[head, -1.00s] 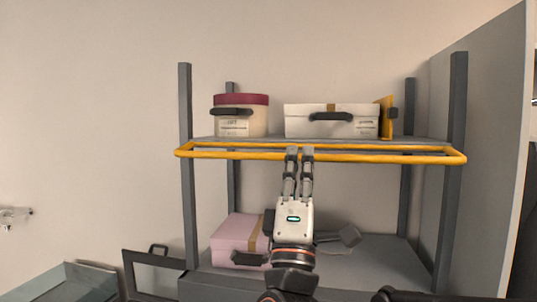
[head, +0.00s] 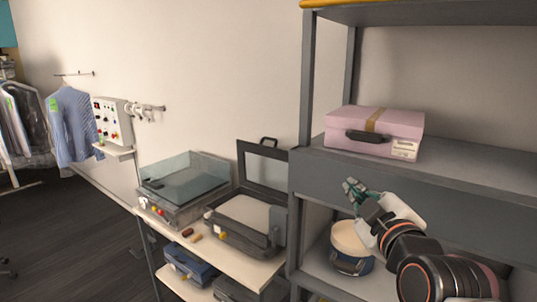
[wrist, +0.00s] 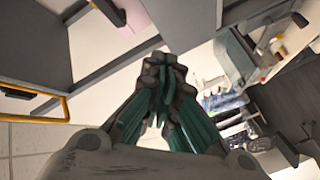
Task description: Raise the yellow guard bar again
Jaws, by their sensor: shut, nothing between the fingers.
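The yellow guard bar (head: 322,3) shows only as a short piece at the top edge of the head view, by the upper shelf's front left corner. The rest of it is out of that view. In the wrist view a bent end of the yellow bar (wrist: 50,118) shows at the left, beside a grey shelf. My gripper (head: 352,187) is shut and empty, in front of the grey front panel of the lower shelf, well below the bar and apart from it. Its closed fingers fill the middle of the wrist view (wrist: 165,65).
A pink box (head: 378,130) with a dark handle sits on the shelf above my gripper. A round box (head: 350,245) stands below. Left are a bench (head: 245,267) with an open-lidded device, a glass-sided tray (head: 185,182), a wall panel (head: 112,120) and hanging clothes (head: 70,125).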

